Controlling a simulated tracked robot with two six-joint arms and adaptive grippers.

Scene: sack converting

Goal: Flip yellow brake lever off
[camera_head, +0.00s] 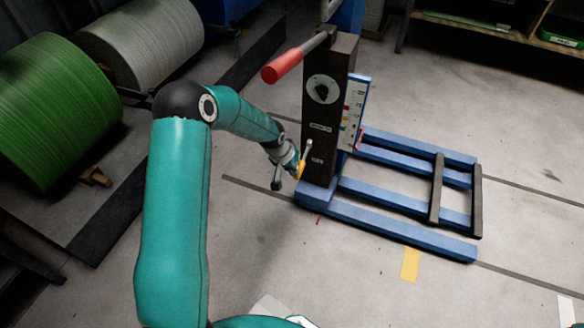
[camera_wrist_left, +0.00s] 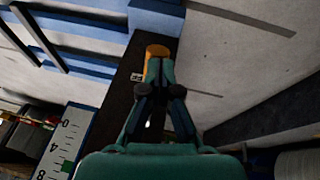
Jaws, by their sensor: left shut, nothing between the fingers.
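The yellow brake lever (camera_head: 302,169) shows as a small yellow-orange piece low on the near side of the dark post (camera_head: 329,110). In the left wrist view its rounded orange end (camera_wrist_left: 158,50) lies just beyond my fingertips. My left gripper (camera_head: 294,166) is beside the lever, low by the post. In the left wrist view my left gripper (camera_wrist_left: 159,68) is shut with nothing between its fingers. The fingertips overlap the lever's end in that picture; I cannot tell whether they touch it. My fingers hide part of the lever. My right gripper is not in view.
A red-handled bar (camera_head: 283,67) sticks out left from the post's top. A scale board (camera_head: 354,113) is on the post's right side. The blue base frame (camera_head: 400,226) spreads right over the floor. Green (camera_head: 58,110) and grey (camera_head: 145,42) rolls stand at left.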

